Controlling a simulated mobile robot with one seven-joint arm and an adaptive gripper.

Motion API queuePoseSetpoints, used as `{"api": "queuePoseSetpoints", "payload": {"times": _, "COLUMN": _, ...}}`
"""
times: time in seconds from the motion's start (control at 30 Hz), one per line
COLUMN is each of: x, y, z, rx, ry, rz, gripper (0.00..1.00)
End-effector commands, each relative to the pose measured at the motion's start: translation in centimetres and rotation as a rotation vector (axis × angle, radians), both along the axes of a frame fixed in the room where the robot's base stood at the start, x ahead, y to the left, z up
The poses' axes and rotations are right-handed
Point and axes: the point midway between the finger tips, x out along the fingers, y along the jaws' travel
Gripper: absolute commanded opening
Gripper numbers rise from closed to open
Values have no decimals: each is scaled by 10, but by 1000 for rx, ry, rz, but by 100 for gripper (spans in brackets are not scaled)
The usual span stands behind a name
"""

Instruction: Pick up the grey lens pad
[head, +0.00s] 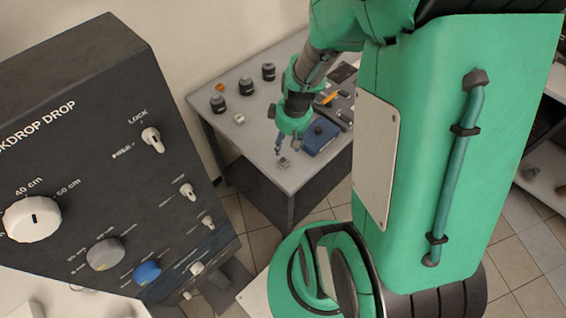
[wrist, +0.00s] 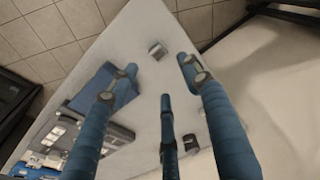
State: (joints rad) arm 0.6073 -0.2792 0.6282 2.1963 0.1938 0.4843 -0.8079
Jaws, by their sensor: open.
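A small grey block, which looks like the grey lens pad (head: 283,162), lies on the table near its front corner in the head view. In the wrist view the pad (wrist: 157,50) lies just beyond my fingertips, roughly between the two outer fingers and apart from them. My gripper (head: 287,148) points down over that corner, close to the pad. In the wrist view my gripper (wrist: 157,72) has its three blue fingers spread and holds nothing.
A blue box (head: 321,138) stands right of my gripper; it also shows in the wrist view (wrist: 106,86). Dark cylinders (head: 246,86), an orange block (head: 219,88) and a pale block (head: 239,118) stand farther back on the table (head: 262,142). A large dark control panel (head: 90,120) fills the left.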

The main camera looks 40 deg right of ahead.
Motion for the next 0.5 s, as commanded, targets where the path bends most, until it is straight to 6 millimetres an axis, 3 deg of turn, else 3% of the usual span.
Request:
{"api": "queuePoseSetpoints", "payload": {"times": 0.3, "x": 7, "y": 0, "z": -49, "rx": 1, "ry": 1, "rz": 1, "gripper": 48}}
{"api": "queuePoseSetpoints", "payload": {"times": 0.5, "x": 10, "y": 0, "z": -67, "rx": 0, "ry": 0, "rz": 1, "gripper": 48}}
